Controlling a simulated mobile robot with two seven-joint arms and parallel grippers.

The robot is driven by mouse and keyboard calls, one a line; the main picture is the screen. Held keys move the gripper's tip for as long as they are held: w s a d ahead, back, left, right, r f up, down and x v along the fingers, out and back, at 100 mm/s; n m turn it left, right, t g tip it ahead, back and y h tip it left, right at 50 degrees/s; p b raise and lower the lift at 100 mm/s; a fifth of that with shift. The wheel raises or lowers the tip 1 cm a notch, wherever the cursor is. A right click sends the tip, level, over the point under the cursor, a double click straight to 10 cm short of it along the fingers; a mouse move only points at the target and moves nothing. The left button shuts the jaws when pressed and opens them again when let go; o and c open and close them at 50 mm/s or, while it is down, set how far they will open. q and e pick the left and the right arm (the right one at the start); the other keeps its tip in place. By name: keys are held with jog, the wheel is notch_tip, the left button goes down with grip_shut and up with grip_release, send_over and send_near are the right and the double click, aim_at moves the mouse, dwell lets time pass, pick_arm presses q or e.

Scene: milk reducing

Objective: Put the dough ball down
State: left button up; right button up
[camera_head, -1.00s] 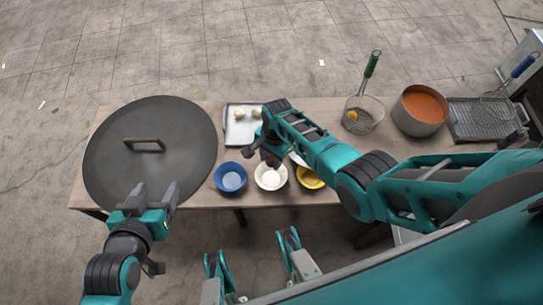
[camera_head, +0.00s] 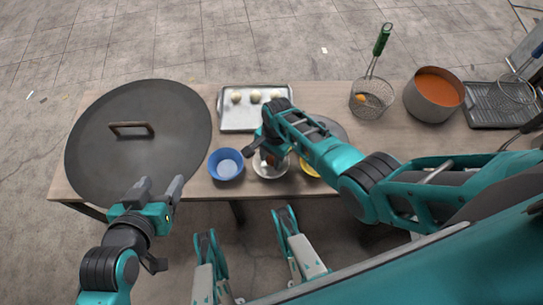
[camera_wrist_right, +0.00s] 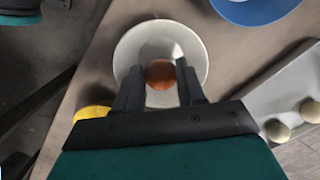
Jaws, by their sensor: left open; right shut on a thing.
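My right gripper (camera_wrist_right: 160,85) is shut on a brown dough ball (camera_wrist_right: 160,72), held over the white bowl (camera_wrist_right: 137,40). I cannot tell whether the ball touches the inside of the bowl. In the head view, the ball is mostly hidden by my right gripper (camera_head: 269,158), and the white bowl (camera_head: 270,173) shows below it. My left gripper (camera_head: 160,192) is open and empty, near the table's front edge by the large dark lid (camera_head: 150,160).
A blue bowl (camera_head: 226,164) stands left of the white bowl and a yellow bowl (camera_head: 309,166) right of it. A tray (camera_head: 238,120) behind holds several pale balls. A wire basket (camera_head: 371,98), a pot of orange liquid (camera_head: 433,93) and a grill tray (camera_head: 495,106) stand at right.

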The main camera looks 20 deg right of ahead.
aim_at(271, 159)
pick_arm(q)
jog(key=shift+r, duration=0.1)
pick_arm(e)
jog(key=o, duration=0.7)
jog(key=shift+c, duration=0.2)
jog(key=shift+o, duration=0.8)
pick_arm(q)
jog(key=shift+a, duration=0.15)
jog(key=shift+f, duration=0.2)
jog(key=shift+r, duration=0.1)
pick_arm(e)
notch_tip(271, 159, up, 6)
jog(key=p, duration=0.7)
jog(key=shift+r, duration=0.15)
jog(key=shift+r+p, duration=0.4)
pick_arm(q)
jog(key=r, duration=0.1)
jog(key=a+r, duration=0.1)
jog(key=r, duration=0.2)
jog(key=shift+s+a+r, duration=0.2)
jog(key=shift+s+r, duration=0.1)
jog(key=shift+r, duration=0.1)
pick_arm(e)
jog(key=shift+f, duration=0.1)
